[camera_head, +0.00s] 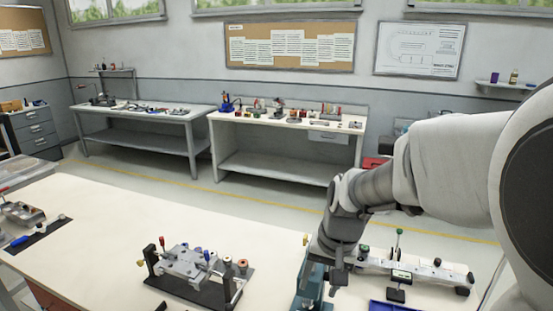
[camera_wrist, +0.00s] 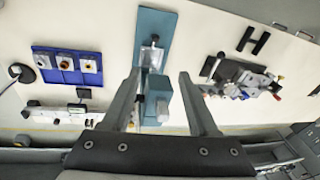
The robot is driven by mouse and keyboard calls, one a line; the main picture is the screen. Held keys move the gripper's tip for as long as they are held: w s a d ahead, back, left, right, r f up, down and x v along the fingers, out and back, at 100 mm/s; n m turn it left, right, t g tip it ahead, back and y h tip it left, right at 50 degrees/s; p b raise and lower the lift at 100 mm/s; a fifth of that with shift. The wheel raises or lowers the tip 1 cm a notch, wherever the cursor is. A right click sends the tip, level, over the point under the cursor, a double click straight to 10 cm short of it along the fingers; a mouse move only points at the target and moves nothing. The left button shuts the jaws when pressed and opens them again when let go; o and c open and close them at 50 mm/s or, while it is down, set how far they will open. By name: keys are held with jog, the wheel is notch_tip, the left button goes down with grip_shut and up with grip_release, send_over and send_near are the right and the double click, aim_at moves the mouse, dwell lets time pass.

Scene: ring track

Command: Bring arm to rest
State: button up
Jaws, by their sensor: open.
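My gripper (camera_head: 336,268) is low over the cream workbench in the head view, at the end of my bent arm. In the wrist view my gripper (camera_wrist: 161,77) has its two fingers well apart with nothing held between them. A teal fixture (camera_wrist: 154,40) shows beyond and between the fingers. The same teal fixture (camera_head: 311,285) is partly hidden behind my gripper in the head view. I cannot tell whether my gripper touches it.
A metal clamp fixture (camera_head: 192,270) stands left of my gripper, and a pale rail device (camera_head: 425,265) lies to its right. A blue tray (camera_wrist: 70,67) with square parts shows in the wrist view.

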jog(key=s+d+r+n+t, duration=0.1)
jog(key=s+d+r+t, duration=0.1)
jog(key=s+r, duration=0.3)
jog(key=s+d+r+n+t+h, duration=0.1)
jog(key=s+r, duration=0.4)
jog(key=s, duration=0.5)
jog(key=shift+d+n+t, duration=0.3)
jog(key=shift+d+t, duration=0.2)
jog(key=shift+d, duration=0.65)
dwell(0.4)
